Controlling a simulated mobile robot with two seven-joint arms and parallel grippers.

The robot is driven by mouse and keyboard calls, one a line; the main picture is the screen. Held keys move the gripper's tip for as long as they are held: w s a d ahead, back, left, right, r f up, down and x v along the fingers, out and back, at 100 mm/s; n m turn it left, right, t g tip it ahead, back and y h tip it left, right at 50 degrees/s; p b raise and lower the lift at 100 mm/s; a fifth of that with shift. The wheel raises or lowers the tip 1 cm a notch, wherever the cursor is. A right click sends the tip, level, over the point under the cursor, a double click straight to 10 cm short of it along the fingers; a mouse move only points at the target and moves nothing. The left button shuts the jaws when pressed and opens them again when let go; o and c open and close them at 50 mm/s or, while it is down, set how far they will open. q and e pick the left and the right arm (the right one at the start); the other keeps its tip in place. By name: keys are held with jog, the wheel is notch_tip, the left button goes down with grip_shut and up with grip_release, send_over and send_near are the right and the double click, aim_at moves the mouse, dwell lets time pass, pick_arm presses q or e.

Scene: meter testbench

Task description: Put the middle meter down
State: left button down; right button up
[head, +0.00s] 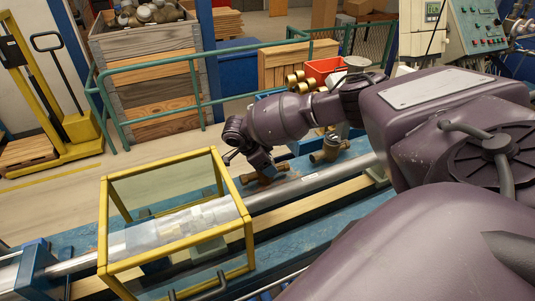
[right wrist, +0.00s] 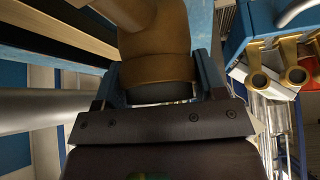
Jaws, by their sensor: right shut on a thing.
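My right gripper (head: 260,163) reaches down over the test bench and is shut on a brass meter (head: 268,179). In the right wrist view the meter's round brass body (right wrist: 155,45) sits between the two blue fingers (right wrist: 160,90). The held meter is at the bench's rail line; whether its underside touches the bench cannot be told. My left gripper is not in view.
A yellow-framed clear guard (head: 176,225) stands over the pipe to the left of the held meter. A steel pipe (head: 275,195) runs along the bench. Brass fittings (head: 298,80) and a red bin (head: 324,70) lie behind. A green railing (head: 150,98) is at the back.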

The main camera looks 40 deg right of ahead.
jog(key=o, duration=1.4)
jog(key=b+v, duration=0.1)
jog(key=v, duration=1.1)
jog(key=shift+s, duration=0.1)
